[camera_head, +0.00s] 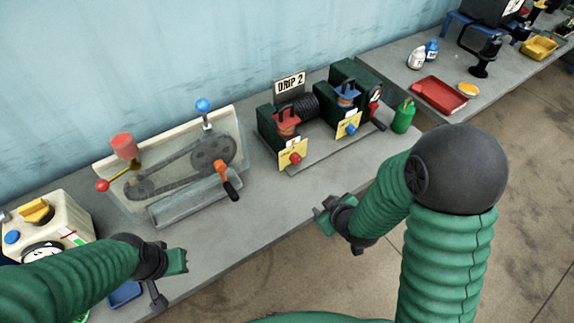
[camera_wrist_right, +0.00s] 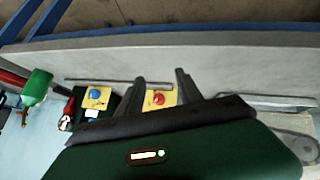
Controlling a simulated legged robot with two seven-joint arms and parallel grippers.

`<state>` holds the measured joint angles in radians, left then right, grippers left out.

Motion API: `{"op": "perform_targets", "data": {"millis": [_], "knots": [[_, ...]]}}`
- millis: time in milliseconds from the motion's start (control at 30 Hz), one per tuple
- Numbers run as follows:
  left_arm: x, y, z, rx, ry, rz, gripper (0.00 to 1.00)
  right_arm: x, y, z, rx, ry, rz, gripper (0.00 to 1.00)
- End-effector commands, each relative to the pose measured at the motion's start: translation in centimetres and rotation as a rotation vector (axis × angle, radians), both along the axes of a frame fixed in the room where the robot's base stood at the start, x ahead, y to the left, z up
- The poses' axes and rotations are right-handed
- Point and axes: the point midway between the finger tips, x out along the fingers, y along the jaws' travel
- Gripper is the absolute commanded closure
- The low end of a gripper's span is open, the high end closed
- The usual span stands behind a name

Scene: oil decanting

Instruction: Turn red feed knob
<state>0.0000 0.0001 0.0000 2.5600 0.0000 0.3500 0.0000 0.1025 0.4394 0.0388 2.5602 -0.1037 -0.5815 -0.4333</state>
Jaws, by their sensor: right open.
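The red feed knob (camera_head: 295,158) sits on a yellow card (camera_head: 291,150) at the front of the left dark green unit on the bench. My right gripper (camera_head: 328,214) is open and empty, in front of and apart from that knob. In the right wrist view the red knob (camera_wrist_right: 158,98) shows between the two spread dark fingers (camera_wrist_right: 160,77), beyond their tips. A blue knob (camera_head: 351,129) sits on a second yellow card on the unit to the right; it also shows in the right wrist view (camera_wrist_right: 96,96). My left gripper (camera_head: 172,266) hangs low at the left, away from both knobs.
A green can (camera_head: 404,116) stands right of the units. The bench front (camera_head: 272,212) is clear.

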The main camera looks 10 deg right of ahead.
Motion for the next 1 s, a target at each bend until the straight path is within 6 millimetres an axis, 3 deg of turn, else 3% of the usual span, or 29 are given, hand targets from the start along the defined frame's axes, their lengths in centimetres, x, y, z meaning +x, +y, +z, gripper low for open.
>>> {"op": "perform_targets", "data": {"millis": [233, 433, 667, 767, 800, 1000], "knots": [[0.0, 0.0, 0.2, 0.0, 0.0, 0.0, 1.0, 2.3, 0.4, -0.8, -0.102, -0.247, 0.147, 0.57], [0.0, 0.0, 0.3, 0.0, 0.0, 0.0, 1.0, 2.8, 0.6, 0.2, -0.215, -0.496, 0.217, 0.57], [0.0, 0.0, -0.8, 0.0, 0.0, 0.0, 1.0, 3.8, 0.6, 0.3, -0.25, -0.572, 0.224, 0.57], [0.0, 0.0, -2.4, 0.0, 0.0, 0.0, 1.0, 5.7, 0.8, -0.5, -0.25, -0.575, 0.224, 0.57], [0.0, 0.0, -1.4, 0.0, 0.001, 0.0, 1.0, 6.7, 0.9, -0.1, -0.249, -0.571, 0.224, 0.57], [0.0, 0.0, -0.8, 0.0, -0.001, 0.0, 1.0, 11.7, 1.3, -1.6, -0.246, -0.568, 0.222, 0.57]]}}
